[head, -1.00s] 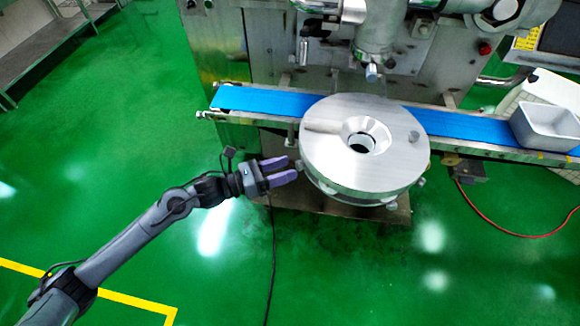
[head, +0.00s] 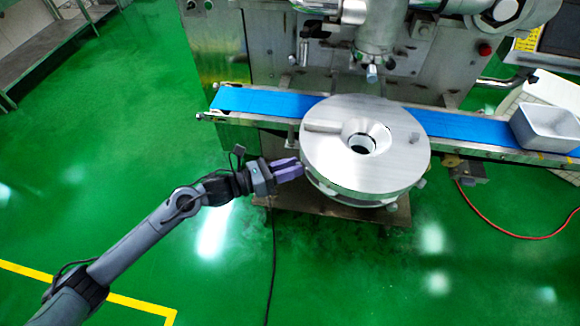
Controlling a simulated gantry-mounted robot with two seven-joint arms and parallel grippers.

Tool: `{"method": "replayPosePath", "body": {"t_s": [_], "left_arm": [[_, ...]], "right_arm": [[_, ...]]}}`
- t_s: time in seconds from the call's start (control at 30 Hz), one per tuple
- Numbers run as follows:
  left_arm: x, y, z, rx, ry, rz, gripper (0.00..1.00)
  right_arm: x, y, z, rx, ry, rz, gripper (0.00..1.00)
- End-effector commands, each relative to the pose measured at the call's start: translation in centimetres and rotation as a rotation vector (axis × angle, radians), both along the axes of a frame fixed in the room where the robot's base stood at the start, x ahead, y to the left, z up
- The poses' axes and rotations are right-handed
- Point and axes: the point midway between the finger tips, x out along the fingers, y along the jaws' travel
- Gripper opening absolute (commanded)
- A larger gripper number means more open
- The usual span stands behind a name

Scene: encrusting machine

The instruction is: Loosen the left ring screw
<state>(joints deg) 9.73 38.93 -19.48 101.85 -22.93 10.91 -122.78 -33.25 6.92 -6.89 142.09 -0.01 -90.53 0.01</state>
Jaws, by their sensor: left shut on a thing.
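The round metal ring disc (head: 328,170) with a central hole sits in front of the blue belt. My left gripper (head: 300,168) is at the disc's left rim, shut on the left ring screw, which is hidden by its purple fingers. Another ring screw (head: 421,183) shows at the disc's right edge. My right gripper is not in view.
The blue conveyor belt (head: 262,102) runs behind the disc to the right. A grey tray (head: 547,126) stands on its right end. The machine's nozzle (head: 372,73) hangs behind the disc. A red cable (head: 487,222) lies on the green floor, which is clear in front.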

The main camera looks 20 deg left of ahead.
Motion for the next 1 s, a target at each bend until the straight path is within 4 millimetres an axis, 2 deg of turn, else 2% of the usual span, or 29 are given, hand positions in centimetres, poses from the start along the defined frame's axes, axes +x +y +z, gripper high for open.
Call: {"method": "replayPosePath", "body": {"t_s": [0.47,1.0], "left_arm": [[0.1,0.1,0.1,-0.097,0.105,-0.001,0.0],[0.2,0.2,0.1,-0.432,0.466,0.001,0.0]], "right_arm": [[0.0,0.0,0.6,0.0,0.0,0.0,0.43],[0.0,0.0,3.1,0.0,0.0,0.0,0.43]]}}
